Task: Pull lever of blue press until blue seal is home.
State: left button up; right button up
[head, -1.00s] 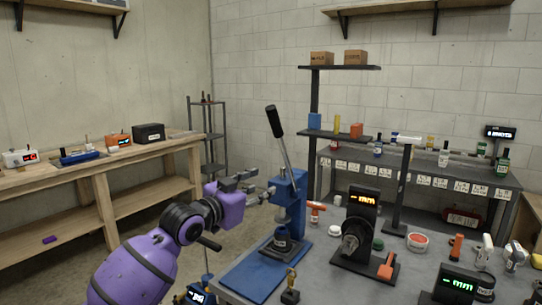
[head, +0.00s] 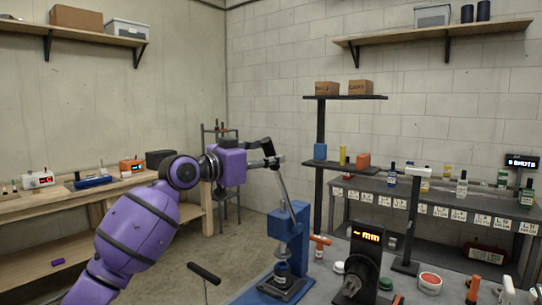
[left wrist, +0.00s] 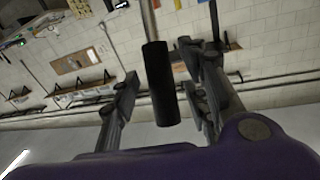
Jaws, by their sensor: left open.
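The blue press (head: 288,228) stands at the near left of the grey bench. Its lever (head: 283,186) rises steeply from the press head, leaning left. In the head view my left gripper (head: 270,155) is at the top of the lever and hides the black grip. In the left wrist view the black grip (left wrist: 160,84) stands between the widely spread fingers (left wrist: 162,92), with visible space on both sides; the fingers do not close on it.
A black unit with an orange display (head: 368,238) stands right of the press. A red-and-white round tub (head: 430,283) and an orange-handled tool (head: 320,243) are on the bench. A dark T-handle (head: 204,272) stands left of the press. Open floor lies beyond it.

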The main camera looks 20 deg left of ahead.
pick_arm(q)
jog(key=shift+w+d, duration=0.35)
jog(key=shift+w, duration=0.3)
grip_shut()
